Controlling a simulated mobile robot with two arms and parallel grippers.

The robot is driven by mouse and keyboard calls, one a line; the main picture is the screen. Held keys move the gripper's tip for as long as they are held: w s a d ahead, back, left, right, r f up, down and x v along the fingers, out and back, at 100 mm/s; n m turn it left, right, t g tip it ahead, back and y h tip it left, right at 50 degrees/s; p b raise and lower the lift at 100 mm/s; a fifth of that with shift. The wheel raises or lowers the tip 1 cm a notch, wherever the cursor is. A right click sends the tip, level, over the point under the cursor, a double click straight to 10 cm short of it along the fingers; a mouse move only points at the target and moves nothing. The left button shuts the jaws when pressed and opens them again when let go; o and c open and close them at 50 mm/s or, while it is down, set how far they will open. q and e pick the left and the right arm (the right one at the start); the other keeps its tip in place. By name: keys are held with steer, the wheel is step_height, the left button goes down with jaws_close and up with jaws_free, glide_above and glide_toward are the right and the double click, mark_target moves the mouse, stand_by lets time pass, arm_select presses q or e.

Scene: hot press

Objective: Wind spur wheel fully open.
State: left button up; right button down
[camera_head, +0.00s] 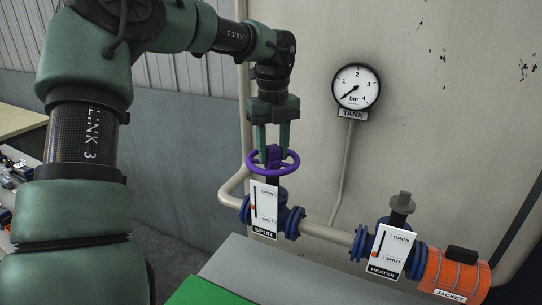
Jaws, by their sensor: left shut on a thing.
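The purple spur wheel (290,166) sits level on top of the blue spur valve (293,222), which is set in a cream pipe. The white SPUR plate (264,207) hangs in front of the valve, with OPEN at its top and SHUT lower down. A small red mark shows at the plate's left edge, about level with SHUT; its exact place is hard to read. My left gripper (273,152) points straight down from above, its fingers shut on the spur wheel near its hub. The fingertips partly hide the wheel's middle. My right gripper is out of view.
A TANK gauge (356,86) hangs on the wall, its needle low at the left. To the right are the HEATER valve plate (390,252), a grey-capped stem (402,205) and the orange jacket (453,275). A grey bench top (270,272) lies below.

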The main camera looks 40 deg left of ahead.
arm_select(q)
steer(key=n, duration=0.6)
steer(key=shift+n, duration=0.4)
steer(key=n, duration=0.7)
steer(key=shift+n, duration=0.4)
steer(key=o, duration=1.2)
steer(key=shift+c, duration=0.2)
